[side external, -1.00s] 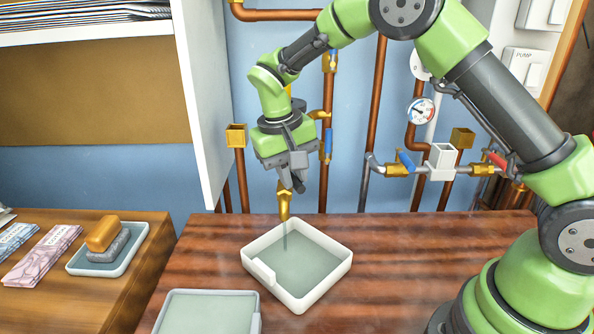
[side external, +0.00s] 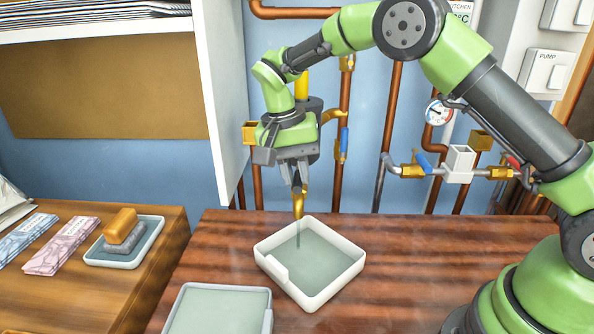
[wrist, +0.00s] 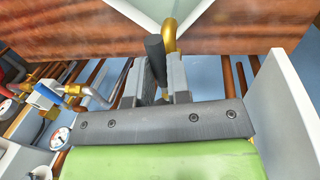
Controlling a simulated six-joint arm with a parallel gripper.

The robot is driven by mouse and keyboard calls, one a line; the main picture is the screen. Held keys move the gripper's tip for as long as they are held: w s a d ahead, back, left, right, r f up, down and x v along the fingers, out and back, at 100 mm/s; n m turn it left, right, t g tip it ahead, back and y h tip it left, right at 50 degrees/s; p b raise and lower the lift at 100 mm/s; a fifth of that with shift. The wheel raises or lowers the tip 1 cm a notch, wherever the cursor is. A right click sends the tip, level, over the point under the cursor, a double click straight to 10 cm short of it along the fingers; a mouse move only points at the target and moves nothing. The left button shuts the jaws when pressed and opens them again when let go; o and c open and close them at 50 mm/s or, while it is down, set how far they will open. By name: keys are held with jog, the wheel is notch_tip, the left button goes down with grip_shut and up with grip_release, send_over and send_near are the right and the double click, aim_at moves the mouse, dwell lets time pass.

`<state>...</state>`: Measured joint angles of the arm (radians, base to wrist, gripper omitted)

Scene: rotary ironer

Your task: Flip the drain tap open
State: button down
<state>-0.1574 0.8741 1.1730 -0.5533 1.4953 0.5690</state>
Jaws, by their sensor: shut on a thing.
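The drain tap (side external: 299,204) is a brass spout hanging at the back edge of the wooden worktop. A thin stream runs from its mouth into a white square tray (side external: 263,259) below. My gripper (side external: 299,180) is right above the spout, fingers pointing down. In the wrist view, a dark lever (wrist: 154,50) stands between the two grey fingers of my gripper (wrist: 164,88), which are shut on it. The curved brass spout (wrist: 170,36) shows just behind the lever. In the side external view, the fingers hide most of the lever.
Copper pipes (side external: 397,120) and a pressure gauge (side external: 439,112) line the blue wall. A blue-handled valve (side external: 423,160) is to the right. A white cabinet side (side external: 221,110) stands close left of my gripper. A second tray (side external: 270,322) lies in front.

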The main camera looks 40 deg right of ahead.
jog(key=c, duration=1.1)
grip_release()
jog(key=shift+w+a+r, duration=0.2)
jog(key=shift+w+r, duration=0.05)
jog(key=shift+r, duration=1.35)
jog(key=shift+w+a+r, duration=0.2)
jog(key=shift+a+r, duration=0.05)
jog(key=shift+r, duration=1.4)
jog(key=shift+w+a+r, duration=0.2)
jog(key=shift+w+r, duration=0.05)
jog(key=shift+r, duration=1.35)
